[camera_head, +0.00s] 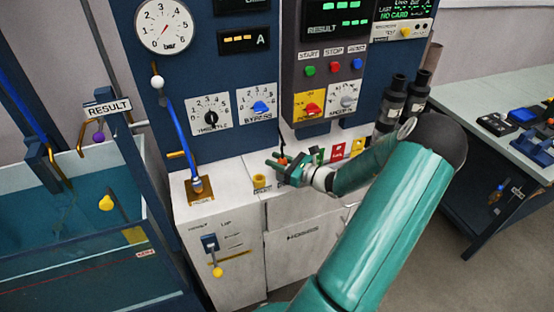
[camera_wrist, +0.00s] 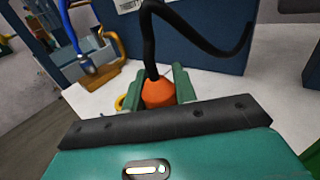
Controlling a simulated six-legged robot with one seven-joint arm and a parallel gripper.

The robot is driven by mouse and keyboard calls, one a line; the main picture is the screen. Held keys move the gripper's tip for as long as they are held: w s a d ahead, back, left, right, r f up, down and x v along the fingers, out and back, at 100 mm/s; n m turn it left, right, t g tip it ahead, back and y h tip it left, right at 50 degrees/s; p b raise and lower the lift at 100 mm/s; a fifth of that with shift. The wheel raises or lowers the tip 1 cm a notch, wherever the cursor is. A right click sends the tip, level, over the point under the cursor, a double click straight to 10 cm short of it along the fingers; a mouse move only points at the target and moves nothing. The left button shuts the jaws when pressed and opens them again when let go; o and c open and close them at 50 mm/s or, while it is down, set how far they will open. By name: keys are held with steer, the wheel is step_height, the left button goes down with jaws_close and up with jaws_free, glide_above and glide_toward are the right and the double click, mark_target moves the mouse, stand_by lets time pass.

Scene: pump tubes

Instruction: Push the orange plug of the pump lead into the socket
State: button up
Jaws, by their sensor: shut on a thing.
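The orange plug (camera_wrist: 158,92) is between the two green fingers of my gripper (camera_wrist: 157,88) in the wrist view. A black lead (camera_wrist: 150,45) rises from its top and loops to the right. In the head view my gripper (camera_head: 282,166) holds the plug (camera_head: 283,160) above the white cabinet top, right of a yellow fitting (camera_head: 261,182). A bit of yellow (camera_wrist: 119,102) shows beside the left finger in the wrist view. I cannot tell which fitting is the socket, and the plug's lower end is hidden by my gripper.
The blue panel with a control box (camera_head: 325,75) stands behind. A red fitting (camera_head: 337,152) and black cylinders (camera_head: 391,100) are to the right. The cabinet top left of my gripper has some free room.

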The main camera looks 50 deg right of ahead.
steer(key=shift+f, duration=0.5)
steer(key=o, duration=1)
steer(key=shift+o, duration=0.2)
steer(key=shift+s, duration=0.1)
steer(key=s+d, duration=0.2)
steer(key=s, duration=1.1)
steer(key=shift+s, duration=0.25)
